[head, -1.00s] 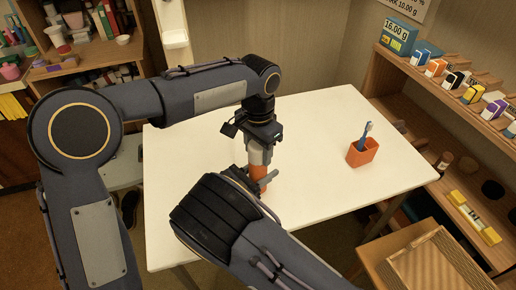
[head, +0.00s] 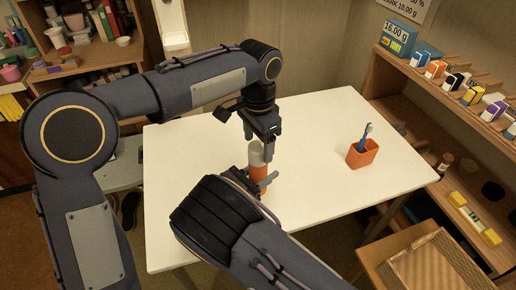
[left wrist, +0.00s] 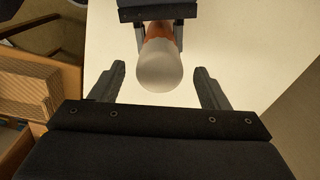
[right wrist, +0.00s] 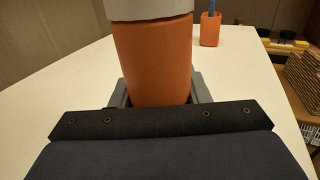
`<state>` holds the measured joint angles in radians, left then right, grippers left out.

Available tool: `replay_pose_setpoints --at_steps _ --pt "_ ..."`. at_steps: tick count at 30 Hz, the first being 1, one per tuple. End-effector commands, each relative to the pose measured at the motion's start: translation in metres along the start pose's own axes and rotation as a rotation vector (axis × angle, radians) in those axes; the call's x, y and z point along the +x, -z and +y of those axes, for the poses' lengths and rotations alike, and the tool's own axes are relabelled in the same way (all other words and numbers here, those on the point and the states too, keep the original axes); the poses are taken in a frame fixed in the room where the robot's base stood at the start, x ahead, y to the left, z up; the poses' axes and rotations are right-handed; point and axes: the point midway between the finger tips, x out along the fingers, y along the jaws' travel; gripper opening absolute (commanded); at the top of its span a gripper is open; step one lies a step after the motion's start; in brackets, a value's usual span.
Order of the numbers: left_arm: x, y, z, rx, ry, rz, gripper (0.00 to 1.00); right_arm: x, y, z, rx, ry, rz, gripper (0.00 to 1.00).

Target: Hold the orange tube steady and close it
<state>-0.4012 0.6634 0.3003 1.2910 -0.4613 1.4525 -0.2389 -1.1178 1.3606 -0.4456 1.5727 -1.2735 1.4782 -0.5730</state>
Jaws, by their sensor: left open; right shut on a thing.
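The orange tube (head: 259,174) stands upright over the table, with a pale grey cap (head: 257,154) on its top. In the right wrist view the tube (right wrist: 152,60) meets the grey cap (right wrist: 153,9) with no visible gap. My right gripper (head: 257,183) is shut on the tube's lower part; its fingers show on both sides in the right wrist view. My left gripper (head: 259,139) is open just above the cap. In the left wrist view the rounded cap (left wrist: 160,66) lies between the spread fingers in the picture, with room on both sides. The tube's bottom is hidden.
The white table (head: 330,120) is mostly clear. An orange cup (head: 362,153) with a blue toothbrush (head: 366,132) stands to the right. A wooden shelf (head: 440,85) with small boxes lines the right side, and a wooden crate (head: 425,265) stands at the lower right.

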Motion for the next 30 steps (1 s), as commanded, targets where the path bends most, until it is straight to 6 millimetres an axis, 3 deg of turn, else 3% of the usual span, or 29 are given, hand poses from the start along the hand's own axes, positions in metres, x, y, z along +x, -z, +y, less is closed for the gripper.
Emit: replay_pose_setpoints --at_steps 4,14,24,30 --pt "-0.011 0.000 0.000 0.000 -0.001 0.001 0.69 0.000 0.000 0.000 0.000 0.000 0.000 0.00" --pt "-0.013 0.000 0.000 -0.012 -0.001 0.000 0.66 0.000 0.000 0.000 0.000 0.000 0.000 0.00" --pt "-0.040 0.001 0.000 -0.428 -0.001 0.001 0.66 0.000 0.000 0.000 0.000 0.000 0.000 0.00" --pt "-0.047 0.000 0.000 -0.541 0.000 0.000 0.66 0.000 0.000 0.000 0.000 0.000 0.000 0.00"
